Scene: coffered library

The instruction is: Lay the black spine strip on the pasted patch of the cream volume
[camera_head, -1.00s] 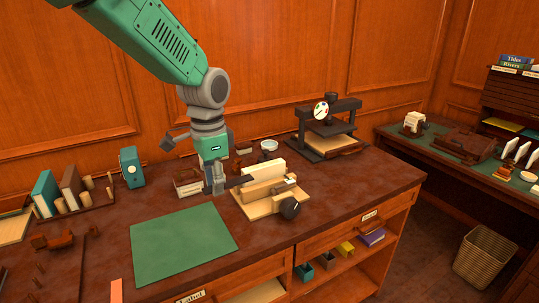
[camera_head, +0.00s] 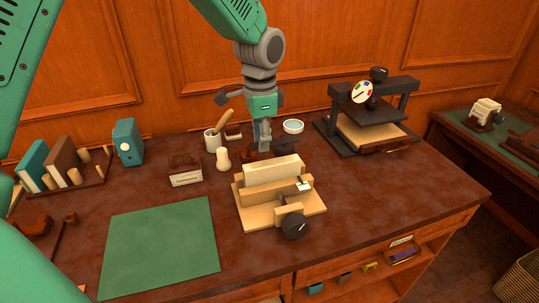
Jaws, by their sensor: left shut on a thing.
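The cream volume (camera_head: 272,170) stands held in a wooden clamp (camera_head: 252,214) with a dark knob (camera_head: 295,226), near the middle of the table. My left gripper (camera_head: 265,148) points down just behind the volume, as seen in the picture. It is shut on the black spine strip (camera_head: 286,144), which shows as a dark piece to the right of the fingers. The strip is apart from the volume's visible front face; the gap behind is hard to judge. I cannot make out the pasted patch. My right gripper is not in view.
A white bowl (camera_head: 293,127) stands close behind the gripper. A brush pot (camera_head: 213,140) and a pale bottle (camera_head: 223,159) stand to its left. A black press (camera_head: 365,118) stands to the right. The green mat (camera_head: 160,247) at front left is bare.

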